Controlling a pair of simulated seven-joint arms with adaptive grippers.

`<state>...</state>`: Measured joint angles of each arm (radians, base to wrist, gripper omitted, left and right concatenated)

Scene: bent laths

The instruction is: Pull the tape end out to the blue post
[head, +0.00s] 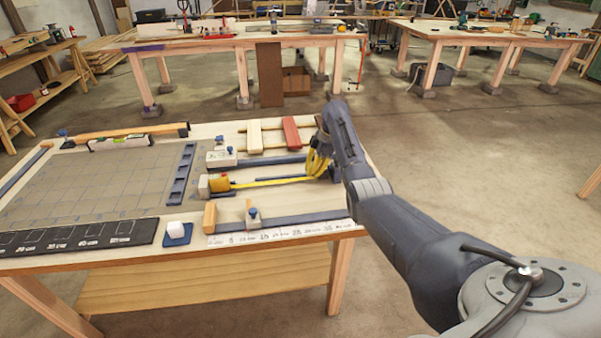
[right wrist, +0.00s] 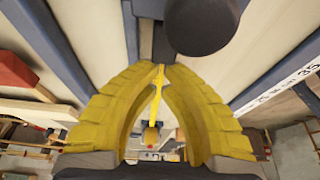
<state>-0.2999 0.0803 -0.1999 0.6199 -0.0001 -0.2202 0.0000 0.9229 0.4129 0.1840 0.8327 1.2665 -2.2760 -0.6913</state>
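A yellow tape measure (head: 219,183) sits on the workbench, and its yellow tape (head: 270,182) runs out to the right along the bench. My right gripper (head: 316,172) is at the far end of this tape, near the bench's right edge. In the right wrist view its yellow fingers (right wrist: 164,66) come together on the tape (right wrist: 157,92), which runs back to the case (right wrist: 151,134). A dark round-topped thing (right wrist: 197,22) stands just beyond the fingertips; I cannot tell for sure that it is the blue post. My left gripper is not in view.
A blue-grey rail (head: 300,218) with a clamp block (head: 253,215) lies in front of the tape. A white block (head: 221,158), a cream block (head: 254,137) and a red block (head: 291,133) lie behind. A printed ruler strip (head: 270,235) runs along the front edge.

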